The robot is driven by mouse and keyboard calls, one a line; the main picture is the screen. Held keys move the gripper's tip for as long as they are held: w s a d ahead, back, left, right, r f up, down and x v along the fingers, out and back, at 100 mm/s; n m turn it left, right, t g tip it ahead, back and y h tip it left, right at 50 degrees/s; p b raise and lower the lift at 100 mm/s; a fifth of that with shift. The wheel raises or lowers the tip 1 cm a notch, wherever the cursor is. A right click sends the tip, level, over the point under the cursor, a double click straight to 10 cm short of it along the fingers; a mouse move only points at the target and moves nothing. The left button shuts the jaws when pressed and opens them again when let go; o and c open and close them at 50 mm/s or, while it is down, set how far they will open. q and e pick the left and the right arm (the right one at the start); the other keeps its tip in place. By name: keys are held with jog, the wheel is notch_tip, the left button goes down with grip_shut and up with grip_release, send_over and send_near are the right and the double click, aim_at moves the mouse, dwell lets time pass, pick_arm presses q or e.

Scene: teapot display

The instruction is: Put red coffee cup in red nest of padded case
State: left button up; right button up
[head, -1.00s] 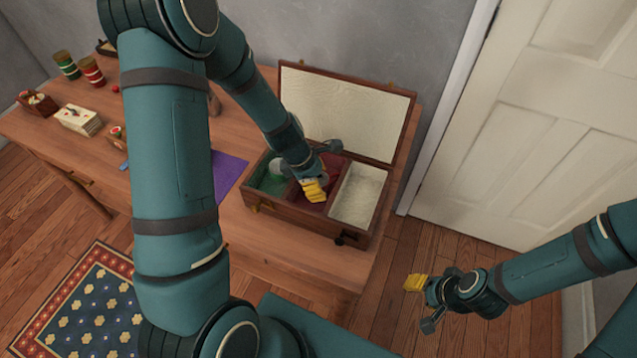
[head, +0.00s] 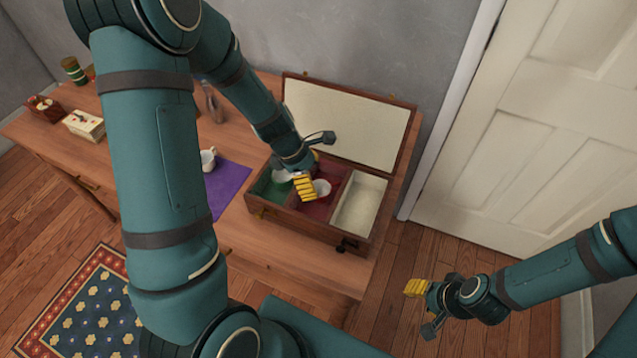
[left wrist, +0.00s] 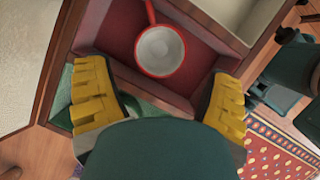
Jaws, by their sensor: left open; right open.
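The red coffee cup (left wrist: 160,51), white inside with a red rim and handle, sits in the red nest (left wrist: 116,48) of the padded case in the left wrist view. In the head view the cup (head: 322,187) shows in the middle red compartment of the open wooden case (head: 294,226). My left gripper (head: 305,186) is open above the case, beside the cup and apart from it. Its yellow fingers also show in the left wrist view (left wrist: 160,98), spread below the cup with nothing between them. My right gripper (head: 424,307) is off to the right, open and empty, above the floor.
The green nest (head: 267,190) holds a whitish item, partly hidden by my left gripper. The cream nest (head: 360,204) is empty. A purple cloth (head: 229,186) with a white cup (head: 208,160) lies left of the case. The case lid (head: 345,124) stands open at the back.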

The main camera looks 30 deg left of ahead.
pick_arm(q)
jog(key=p+v, duration=0.1)
jog(key=v, duration=0.4)
jog(key=shift+a+r+p, duration=0.15)
jog(key=shift+r+p, duration=0.2)
jog(key=shift+r, duration=0.05)
jog(key=shift+s, duration=0.1)
